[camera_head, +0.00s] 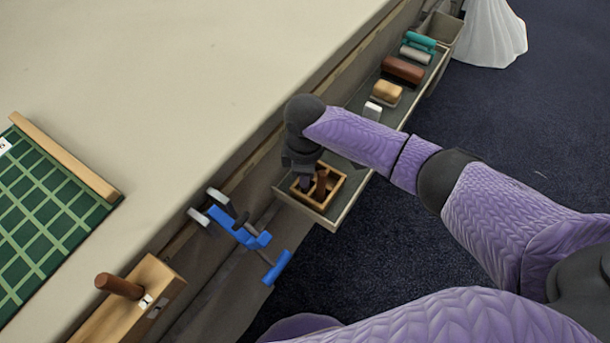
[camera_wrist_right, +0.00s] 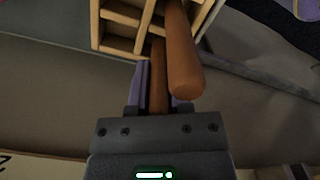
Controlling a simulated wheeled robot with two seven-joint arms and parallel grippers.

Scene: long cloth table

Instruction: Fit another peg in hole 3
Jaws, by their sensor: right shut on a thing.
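A pale wooden block (camera_head: 150,297) lies at the lower left of the head view, at the table edge. One brown peg (camera_head: 119,285) sticks out of it near small white labels that I cannot read. My right gripper (camera_head: 303,180) reaches down at a divided wooden box (camera_head: 339,185). It is shut on a brown peg (camera_wrist_right: 157,77), seen between its fingers in the wrist view. A second brown peg (camera_wrist_right: 183,62) stands in the box beside the fingers; a peg also shows in the head view (camera_head: 321,184). My left gripper is out of view.
The box sits at the near end of a long grey tray (camera_head: 352,204). Farther along are a white piece (camera_head: 372,110), a tan block (camera_head: 387,92) and a brown block (camera_head: 403,69). A green grid board (camera_head: 40,215) is left.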

